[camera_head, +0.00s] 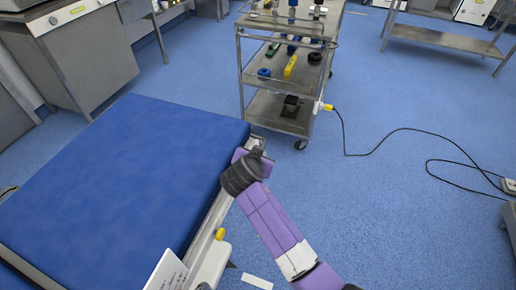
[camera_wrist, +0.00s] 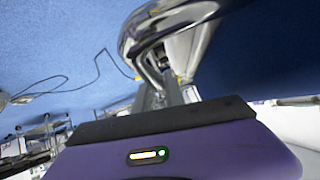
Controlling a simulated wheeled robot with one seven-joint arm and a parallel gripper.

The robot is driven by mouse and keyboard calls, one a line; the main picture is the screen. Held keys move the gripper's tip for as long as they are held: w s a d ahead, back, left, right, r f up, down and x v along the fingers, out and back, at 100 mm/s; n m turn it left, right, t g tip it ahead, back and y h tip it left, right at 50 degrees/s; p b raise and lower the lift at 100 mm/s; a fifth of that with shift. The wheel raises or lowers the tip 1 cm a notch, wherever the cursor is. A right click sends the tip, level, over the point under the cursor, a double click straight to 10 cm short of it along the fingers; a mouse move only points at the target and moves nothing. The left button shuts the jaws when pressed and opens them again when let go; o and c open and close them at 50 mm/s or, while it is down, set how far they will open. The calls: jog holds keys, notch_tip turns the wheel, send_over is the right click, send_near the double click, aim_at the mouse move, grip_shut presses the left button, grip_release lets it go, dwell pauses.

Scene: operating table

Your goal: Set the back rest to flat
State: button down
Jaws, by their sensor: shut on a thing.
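The operating table's blue pad (camera_head: 120,170) fills the left of the head view. Its far part looks level or nearly so; I cannot tell the back rest's exact angle. A metal rail (camera_head: 214,215) runs along the pad's right side. My gripper (camera_head: 256,150) is at the pad's far right corner, beside the edge. A curved chrome handle (camera_wrist: 150,38) shows just beyond my gripper in the wrist view (camera_wrist: 165,118). My gripper is shut on this handle; the fingertips and contact are mostly hidden.
A steel trolley (camera_head: 270,78) with several small items stands beyond the table. A black cable (camera_head: 400,130) lies on the blue floor to the right. Grey cabinets (camera_head: 85,62) stand at the far left. A yellow knob (camera_head: 220,234) sits on the table's near side.

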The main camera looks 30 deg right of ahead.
jog(key=shift+s+f, duration=0.15)
jog(key=shift+f, duration=0.5)
jog(key=c, duration=1.5)
grip_release()
jog(key=shift+f, duration=0.1)
jog(key=shift+o, duration=0.5)
jog(key=shift+r, duration=0.2)
jog(key=shift+r, duration=0.15)
